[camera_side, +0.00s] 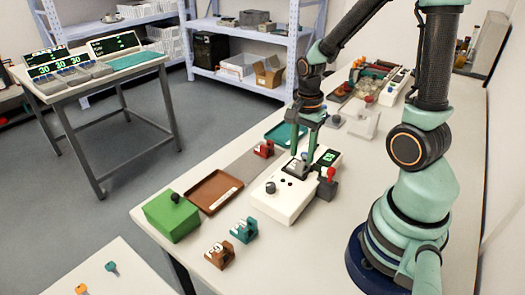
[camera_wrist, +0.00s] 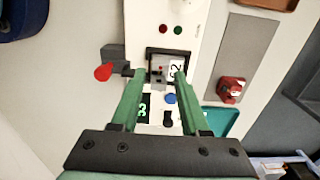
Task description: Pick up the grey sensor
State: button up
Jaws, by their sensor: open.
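A white machine (camera_side: 285,205) stands on the bench, and its top also fills the upper middle of the wrist view (camera_wrist: 145,20). A small grey sensor (camera_wrist: 160,80) with a white label reading "S2" sits in a dark square recess of this machine. In the side view a pale labelled part (camera_side: 297,168) shows at that spot, partly behind the fingers. My gripper (camera_side: 305,150) points down over the machine. In the wrist view my gripper (camera_wrist: 163,78) is open, its two green fingers on either side of the sensor. I cannot tell whether they touch it.
A red lever (camera_side: 331,174) on a grey block stands right beside the machine. A red block (camera_side: 263,149) sits on a grey mat (camera_side: 240,168). A brown tray (camera_side: 205,204), green box (camera_side: 170,220), teal block (camera_side: 244,231) and brown block (camera_side: 219,256) are near the front.

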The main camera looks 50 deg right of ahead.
jog(key=shift+f, duration=1.35)
grip_shut()
jog(key=shift+r, duration=0.1)
notch_tip(320, 180, up, 20)
